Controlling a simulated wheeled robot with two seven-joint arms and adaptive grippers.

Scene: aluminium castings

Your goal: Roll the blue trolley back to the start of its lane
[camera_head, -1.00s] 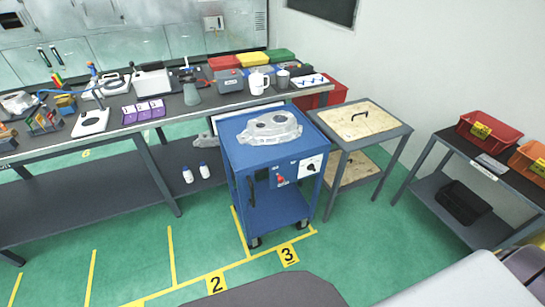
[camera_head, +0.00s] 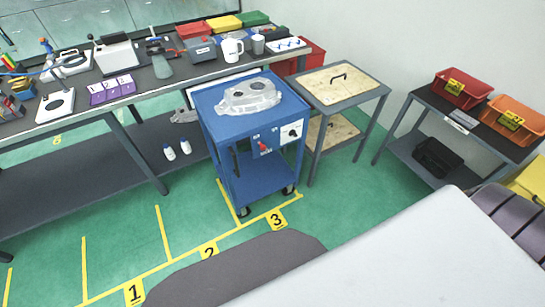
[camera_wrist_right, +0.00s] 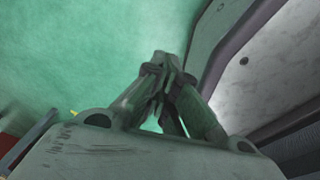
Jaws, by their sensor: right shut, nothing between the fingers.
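The trolley is over the yellow-lined lane marked 3 (camera_head: 277,219). My right gripper (camera_wrist_right: 161,62) shows in the right wrist view, shut and empty, above green floor and apart from the trolley. My left gripper is in neither view.
The long bench (camera_head: 60,123) with tools and bins runs along the left and back. A small table (camera_head: 314,88) stands right of the trolley. A shelf table (camera_head: 425,96) with red and orange bins is at the right. Green floor in front of the trolley is clear.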

